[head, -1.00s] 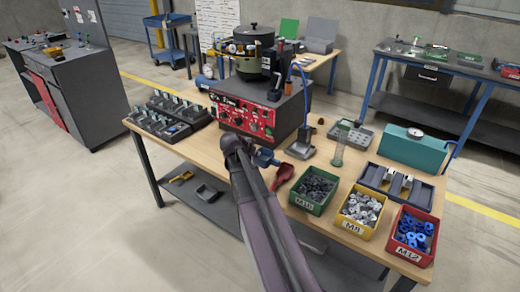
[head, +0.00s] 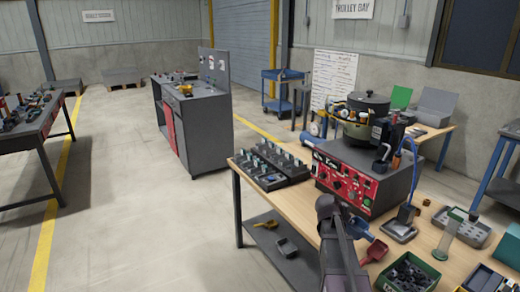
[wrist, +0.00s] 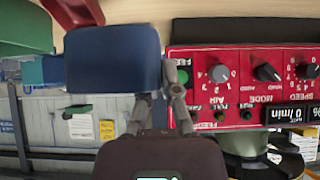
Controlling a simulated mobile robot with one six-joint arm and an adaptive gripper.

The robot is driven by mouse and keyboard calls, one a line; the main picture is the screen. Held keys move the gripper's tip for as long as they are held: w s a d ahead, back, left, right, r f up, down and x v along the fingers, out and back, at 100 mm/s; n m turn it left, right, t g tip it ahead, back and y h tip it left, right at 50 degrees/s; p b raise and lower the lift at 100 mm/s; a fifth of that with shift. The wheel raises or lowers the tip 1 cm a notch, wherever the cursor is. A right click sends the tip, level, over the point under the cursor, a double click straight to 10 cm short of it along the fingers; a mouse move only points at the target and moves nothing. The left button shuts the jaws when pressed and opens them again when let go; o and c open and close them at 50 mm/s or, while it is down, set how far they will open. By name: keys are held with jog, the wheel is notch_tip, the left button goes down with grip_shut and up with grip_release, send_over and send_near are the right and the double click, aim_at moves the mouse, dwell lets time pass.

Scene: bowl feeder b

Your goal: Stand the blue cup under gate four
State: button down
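The blue cup (head: 357,229) shows just right of my gripper (head: 327,204), in front of the feeder's red panel. In the wrist view the blue cup (wrist: 112,58) is large and close, at my fingertips (wrist: 158,90). The fingers are drawn close together at its edge and seem to grip it there; the contact itself is partly hidden. The bowl feeder (head: 350,182) has a red control panel with knobs, and the panel (wrist: 240,85) also fills the right of the wrist view. I cannot tell which part is gate four.
A red scoop (head: 375,251) lies close by the cup. A green bin (head: 433,284) of dark parts stands at the front. Black fixtures (head: 270,166) fill the table's left end. A grey stand with a blue cable (head: 399,230) is to the right.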

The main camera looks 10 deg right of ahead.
jog(key=shift+r+p, duration=4.15)
jog(key=shift+r, duration=0.25)
jog(key=shift+d, duration=0.15)
